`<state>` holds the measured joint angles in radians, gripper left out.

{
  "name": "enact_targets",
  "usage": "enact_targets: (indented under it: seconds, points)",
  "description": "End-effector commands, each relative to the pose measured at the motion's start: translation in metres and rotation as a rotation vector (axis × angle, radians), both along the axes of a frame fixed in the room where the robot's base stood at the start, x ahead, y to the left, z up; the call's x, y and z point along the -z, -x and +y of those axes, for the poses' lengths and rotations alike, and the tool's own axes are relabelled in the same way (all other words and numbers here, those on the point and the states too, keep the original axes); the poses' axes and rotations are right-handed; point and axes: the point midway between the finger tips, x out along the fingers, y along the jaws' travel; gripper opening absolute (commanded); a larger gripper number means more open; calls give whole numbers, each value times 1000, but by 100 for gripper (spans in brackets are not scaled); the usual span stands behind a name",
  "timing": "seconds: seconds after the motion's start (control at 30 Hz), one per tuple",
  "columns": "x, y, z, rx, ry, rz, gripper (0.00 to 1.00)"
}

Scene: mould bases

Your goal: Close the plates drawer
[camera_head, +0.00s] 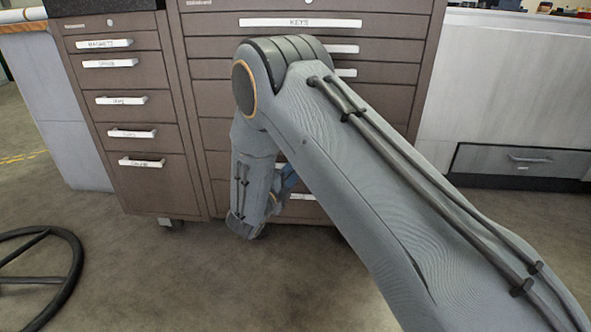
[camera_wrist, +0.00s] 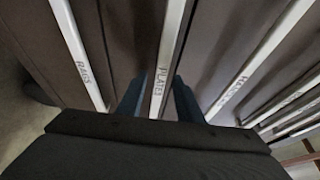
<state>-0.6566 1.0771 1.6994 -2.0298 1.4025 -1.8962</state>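The plates drawer, with its long white handle (camera_wrist: 166,65) marked PLATES, shows in the wrist view, running up the middle of the picture. My gripper (camera_wrist: 158,98) has its two blue fingers apart, one on each side of that handle. I cannot tell whether either finger touches the handle or the drawer front. In the head view my arm covers much of the brown cabinet (camera_head: 215,130), and my gripper is mostly hidden low in front of it. How far the plates drawer stands out cannot be told.
A drawer handle (camera_wrist: 78,52) marked RAGS lies left of the plates handle in the wrist view. A keys drawer (camera_head: 300,22) is at the cabinet's top. A narrower drawer stack (camera_head: 135,145) stands to the left, and a dark ring-shaped base (camera_head: 72,262) lies on the floor.

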Motion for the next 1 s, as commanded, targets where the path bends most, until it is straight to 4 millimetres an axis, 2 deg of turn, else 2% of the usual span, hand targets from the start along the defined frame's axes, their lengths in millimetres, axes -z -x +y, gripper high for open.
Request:
enact_targets:
  seconds: [0.2,0.4,0.83,0.93,1.0]
  points:
    - [-2,34,17,-4,1,2,33]
    - [-1,56,26,-2,1,0,33]
    - [-1,62,28,1,-2,-1,33]
    - [-8,64,22,29,-43,-5,33]
    - [-19,68,10,78,-114,-12,33]
